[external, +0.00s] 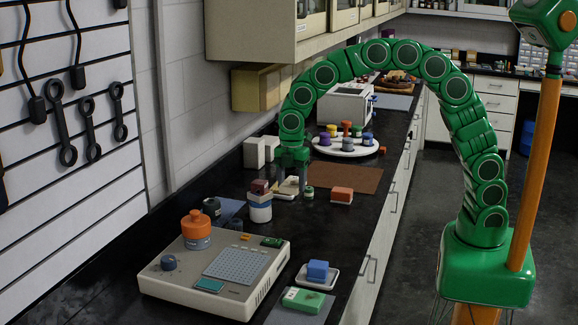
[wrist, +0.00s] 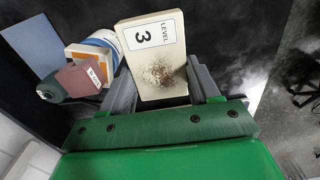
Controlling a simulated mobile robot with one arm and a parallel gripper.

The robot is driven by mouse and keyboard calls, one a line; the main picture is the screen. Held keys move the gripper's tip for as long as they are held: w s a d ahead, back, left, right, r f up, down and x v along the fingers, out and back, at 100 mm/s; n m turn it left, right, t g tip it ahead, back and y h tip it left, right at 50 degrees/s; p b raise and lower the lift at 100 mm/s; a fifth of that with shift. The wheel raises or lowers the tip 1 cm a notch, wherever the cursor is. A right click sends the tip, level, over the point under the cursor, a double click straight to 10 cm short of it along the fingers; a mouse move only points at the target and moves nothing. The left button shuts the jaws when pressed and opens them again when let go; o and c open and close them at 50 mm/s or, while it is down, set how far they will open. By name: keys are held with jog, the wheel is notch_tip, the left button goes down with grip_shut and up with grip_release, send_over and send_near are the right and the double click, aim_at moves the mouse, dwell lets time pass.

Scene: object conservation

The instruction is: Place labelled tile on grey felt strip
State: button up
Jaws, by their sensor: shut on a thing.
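My gripper (external: 291,172) hangs over the dark counter, its jaws closed on the labelled tile. In the wrist view the gripper (wrist: 163,88) has one grey finger on each side of the tile (wrist: 158,55). The tile is a cream slab with a white label reading "LEVEL 3" and a brown speckled patch. In the external view the tile (external: 287,189) shows low between the fingers; whether it touches the counter is unclear. A grey strip (external: 312,318) lies at the front, partly under a green device. A blue-grey sheet (external: 230,207) lies behind the instrument. I cannot tell which is felt.
A white and blue jar (external: 260,210) with a dark red block (external: 260,187) on top stands close by my gripper. A brown mat (external: 348,178) and a red block (external: 341,195) lie to the right.

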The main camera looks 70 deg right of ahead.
jog(key=s+a+n, duration=0.5)
jog(key=a, duration=0.6)
jog(key=s+a+n, duration=0.5)
jog(key=a, duration=0.5)
jog(key=s+a+r+n, duration=0.2)
jog(key=s+a+n, duration=0.7)
jog(key=s+a, duration=0.65)
jog(key=w+a+f, duration=0.2)
jog(key=a, duration=0.1)
jog(key=w+a+f, duration=0.5)
jog(key=a+f, duration=0.1)
jog(key=shift+w+a+f, duration=0.1)
jog(key=shift+w+f, duration=0.05)
jog(key=shift+f, duration=0.1)
jog(key=shift+w+a+f, duration=0.35)
jog(key=shift+a+f, duration=0.05)
jog(key=shift+f, duration=0.25)
jog(key=shift+w+a+f, duration=0.15)
jog(key=shift+a+f, duration=0.05)
jog(key=shift+f, duration=1.55)
jog(key=shift+f, duration=0.1)
